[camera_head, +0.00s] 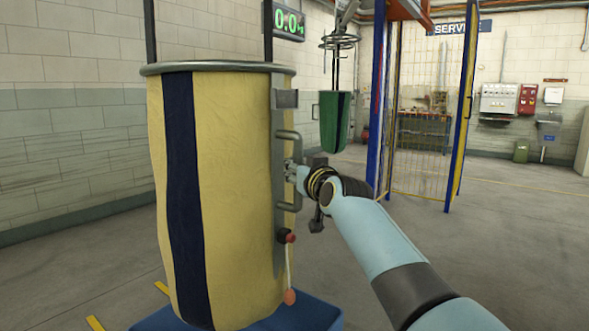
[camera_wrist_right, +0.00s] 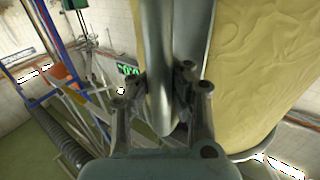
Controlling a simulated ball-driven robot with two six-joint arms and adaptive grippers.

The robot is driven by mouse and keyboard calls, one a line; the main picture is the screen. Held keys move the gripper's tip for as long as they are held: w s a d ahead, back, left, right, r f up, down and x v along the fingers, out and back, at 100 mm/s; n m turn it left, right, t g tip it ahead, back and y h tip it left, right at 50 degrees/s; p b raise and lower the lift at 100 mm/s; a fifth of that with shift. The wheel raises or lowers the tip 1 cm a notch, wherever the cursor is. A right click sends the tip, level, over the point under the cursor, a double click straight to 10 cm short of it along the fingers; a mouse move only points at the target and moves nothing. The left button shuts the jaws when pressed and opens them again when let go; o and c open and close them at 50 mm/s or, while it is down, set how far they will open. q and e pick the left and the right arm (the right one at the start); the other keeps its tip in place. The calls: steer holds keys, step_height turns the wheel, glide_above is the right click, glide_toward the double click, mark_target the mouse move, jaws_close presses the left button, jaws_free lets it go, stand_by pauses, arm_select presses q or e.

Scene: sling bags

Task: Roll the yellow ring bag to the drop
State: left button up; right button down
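The yellow ring bag (camera_head: 232,190) hangs large at the left of the head view, with a dark blue stripe and a grey metal ring (camera_head: 215,69) around its top. Dark straps rise from the ring. A metal plate with a bar handle (camera_head: 286,208) runs down its right side. My right gripper (camera_head: 294,173) is at this handle. In the wrist view, the fingers of my right gripper (camera_wrist_right: 160,92) lie on both sides of the grey handle bar (camera_wrist_right: 153,50) and look closed on it. The yellow cloth (camera_wrist_right: 258,65) fills the right there. My left gripper is not in view.
A blue block (camera_head: 310,317) shows under the bag. A red knob (camera_head: 290,237) with a cord hangs at its side. A green bag (camera_head: 334,122) hangs behind. A display (camera_head: 289,21) reads 0.0. A yellow mesh gate (camera_head: 430,120) stands behind; floor at right is clear.

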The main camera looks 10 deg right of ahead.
steer(key=shift+d+f, duration=0.15)
steer(key=shift+f, duration=0.2)
steer(key=c, duration=1.4)
jaws_free()
steer(key=shift+s+d+r, duration=0.15)
steer(key=shift+s+d, duration=0.15)
steer(key=shift+o, duration=1.2)
steer(key=shift+w+r, duration=0.1)
steer(key=shift+s+a, duration=0.1)
steer(key=shift+s, duration=0.5)
steer(key=s+d, duration=0.1)
steer(key=s, duration=0.9)
steer(key=shift+s+d, duration=0.25)
steer(key=shift+s, duration=0.1)
